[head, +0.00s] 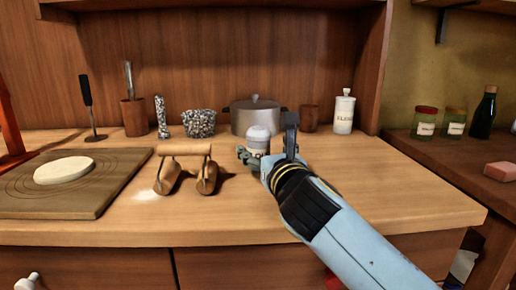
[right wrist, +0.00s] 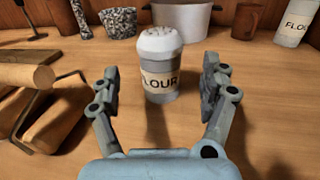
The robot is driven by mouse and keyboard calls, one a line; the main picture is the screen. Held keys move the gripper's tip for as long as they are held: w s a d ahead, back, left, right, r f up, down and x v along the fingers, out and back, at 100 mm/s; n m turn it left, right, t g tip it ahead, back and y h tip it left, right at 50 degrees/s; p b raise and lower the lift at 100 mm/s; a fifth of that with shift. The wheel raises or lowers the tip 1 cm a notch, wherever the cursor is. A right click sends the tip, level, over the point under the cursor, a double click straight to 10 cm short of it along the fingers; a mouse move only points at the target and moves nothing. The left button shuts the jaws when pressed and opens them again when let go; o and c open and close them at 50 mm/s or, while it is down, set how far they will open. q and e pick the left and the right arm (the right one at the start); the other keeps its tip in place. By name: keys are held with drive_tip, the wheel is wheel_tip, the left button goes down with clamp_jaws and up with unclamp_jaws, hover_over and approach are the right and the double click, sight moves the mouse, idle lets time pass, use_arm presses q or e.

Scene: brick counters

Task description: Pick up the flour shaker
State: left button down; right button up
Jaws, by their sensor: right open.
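The flour shaker (head: 258,141) is a small grey can with a pale domed top and a "FLOUR" label, standing upright on the wooden counter. In the right wrist view the shaker (right wrist: 161,66) stands ahead, roughly centred between the fingertips. My right gripper (head: 270,150) is open and reaches in from the lower right, hiding the shaker's lower part in the head view. Its fingers (right wrist: 161,85) are on either side of the shaker, with a visible gap on each side. My left gripper is not in view.
Wooden rollers with a handle (head: 186,168) lie left of the shaker. A pot (head: 256,117) stands behind it, with a brown cup (head: 309,118) and a white flour bottle (head: 344,112) to the right. A board (head: 110,190) with dough (head: 64,170) lies left. The counter's right front is clear.

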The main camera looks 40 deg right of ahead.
sight(262, 146)
drive_tip(key=b+x, duration=0.1)
drive_tip(key=x, duration=0.4)
drive_tip(key=shift+w+d+f, duration=0.1)
drive_tip(key=shift+w, duration=0.25)
drive_tip(key=c, duration=1.3)
drive_tip(key=shift+c, duration=0.2)
